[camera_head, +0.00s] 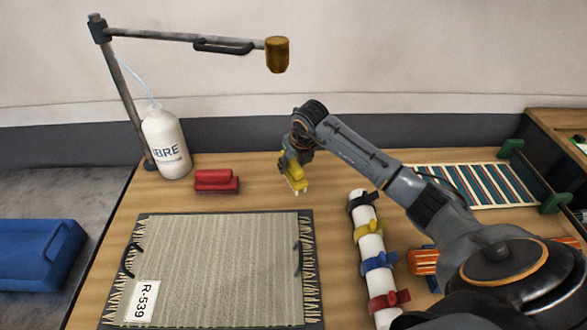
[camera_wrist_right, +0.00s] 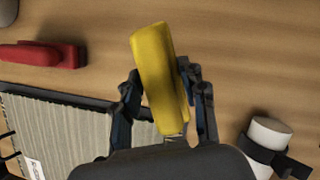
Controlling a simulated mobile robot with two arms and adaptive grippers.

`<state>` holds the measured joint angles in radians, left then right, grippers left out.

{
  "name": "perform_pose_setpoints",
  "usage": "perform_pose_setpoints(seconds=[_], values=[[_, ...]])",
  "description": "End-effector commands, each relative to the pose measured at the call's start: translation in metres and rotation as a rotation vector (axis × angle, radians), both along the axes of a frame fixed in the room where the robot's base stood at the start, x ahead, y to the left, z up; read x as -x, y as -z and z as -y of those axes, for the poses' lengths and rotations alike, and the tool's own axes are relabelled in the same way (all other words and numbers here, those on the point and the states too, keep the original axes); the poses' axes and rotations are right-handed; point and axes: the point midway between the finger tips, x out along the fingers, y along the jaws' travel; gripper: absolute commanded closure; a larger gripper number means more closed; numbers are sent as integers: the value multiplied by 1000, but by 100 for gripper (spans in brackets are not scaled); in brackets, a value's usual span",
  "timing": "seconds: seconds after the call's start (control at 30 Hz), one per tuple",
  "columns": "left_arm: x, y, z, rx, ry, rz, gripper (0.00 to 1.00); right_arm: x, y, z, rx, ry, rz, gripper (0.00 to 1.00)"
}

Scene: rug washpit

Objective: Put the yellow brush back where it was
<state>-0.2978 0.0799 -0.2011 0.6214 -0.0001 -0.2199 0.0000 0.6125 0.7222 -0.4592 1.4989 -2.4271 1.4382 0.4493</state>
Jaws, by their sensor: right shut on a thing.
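The yellow brush (camera_head: 296,174) is held by my right gripper (camera_head: 293,166) at the back middle of the wooden table. In the right wrist view the yellow brush (camera_wrist_right: 154,65) sits between the two dark fingers of my right gripper (camera_wrist_right: 166,95), which are shut on it. Whether its lower end touches the table is hard to tell. A red brush (camera_head: 216,181) lies on the table to its left, and it also shows in the right wrist view (camera_wrist_right: 38,54). My left gripper is not in view.
A rug sample labelled R-539 (camera_head: 215,268) lies at the front. A white tube with coloured clamps (camera_head: 370,242) lies to its right. A white bottle (camera_head: 165,140) stands back left. A striped rack (camera_head: 478,185) is at right. Bare table surrounds the brush.

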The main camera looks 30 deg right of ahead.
Motion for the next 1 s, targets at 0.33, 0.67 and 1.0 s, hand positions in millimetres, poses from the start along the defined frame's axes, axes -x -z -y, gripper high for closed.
perform_pose_setpoints(seconds=[0.33,0.67,1.0], values=[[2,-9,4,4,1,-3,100,-5,36,7,-2,-1,0,92],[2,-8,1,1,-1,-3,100,-5,41,7,0,0,2,92],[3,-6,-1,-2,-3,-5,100,-4,43,7,0,0,1,36]])
